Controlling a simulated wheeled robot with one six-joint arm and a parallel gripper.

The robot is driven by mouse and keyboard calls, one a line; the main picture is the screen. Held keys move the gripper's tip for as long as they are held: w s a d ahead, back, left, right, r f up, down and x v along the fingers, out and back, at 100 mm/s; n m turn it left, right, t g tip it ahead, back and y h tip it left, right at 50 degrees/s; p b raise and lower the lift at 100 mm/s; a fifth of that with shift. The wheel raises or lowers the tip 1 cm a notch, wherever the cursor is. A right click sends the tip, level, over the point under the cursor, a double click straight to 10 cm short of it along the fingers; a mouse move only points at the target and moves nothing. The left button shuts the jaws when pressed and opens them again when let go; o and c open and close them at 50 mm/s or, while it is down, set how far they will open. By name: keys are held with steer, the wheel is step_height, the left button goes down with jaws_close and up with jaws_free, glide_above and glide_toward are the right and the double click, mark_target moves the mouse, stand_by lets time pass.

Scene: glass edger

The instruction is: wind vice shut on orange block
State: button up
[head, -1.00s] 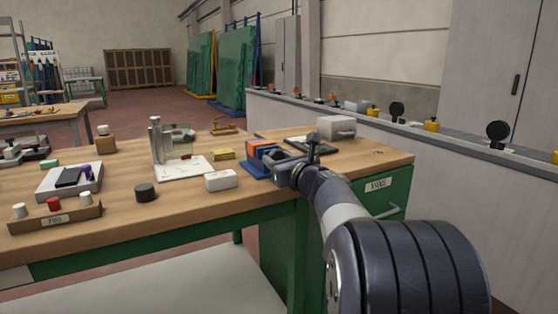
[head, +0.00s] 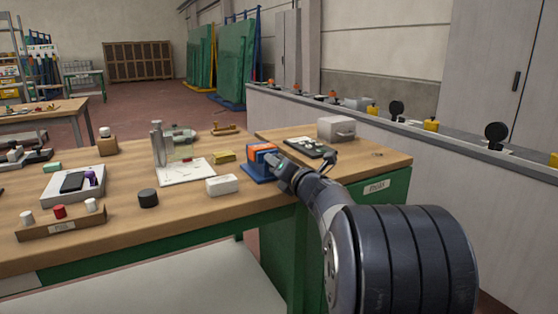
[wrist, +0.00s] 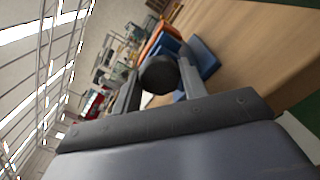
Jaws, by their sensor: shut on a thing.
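The blue vice (head: 258,174) stands near the front edge of the bench, with the orange block (head: 262,148) at its jaws. In the wrist view the orange block (wrist: 163,42) and the blue vice (wrist: 204,62) lie just beyond the fingers. My gripper (head: 279,171) is at the vice's right side. In the wrist view its fingers are on either side of a dark round knob (wrist: 158,75), the vice's handle, and are shut on it. Whether the block touches both vice jaws is hidden.
A white block (head: 222,185), a yellow block (head: 223,156) and a black puck (head: 148,198) lie left of the vice. A dark tray (head: 308,147) and a grey box (head: 336,128) stand behind my gripper. Bare bench top lies to the right.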

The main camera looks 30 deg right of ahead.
steer(key=m+p, duration=0.4)
steer(key=m, duration=0.3)
steer(key=shift+r, duration=0.1)
steer(key=m+p, duration=0.2)
steer(key=m, duration=0.2)
steer(key=m+p, duration=0.2)
steer(key=m, duration=0.1)
steer(key=shift+m, duration=0.4)
steer(key=m+p, duration=0.2)
steer(key=m, duration=0.1)
steer(key=shift+m, duration=0.3)
steer(key=m+p, duration=0.2)
steer(key=m, duration=0.1)
steer(key=shift+m+p, duration=0.3)
steer(key=m+p, duration=0.2)
steer(key=m, duration=0.1)
steer(key=shift+m, duration=0.3)
steer(key=shift+m+p, duration=0.8)
steer(key=shift+m, duration=1)
steer(key=shift+f, duration=0.2)
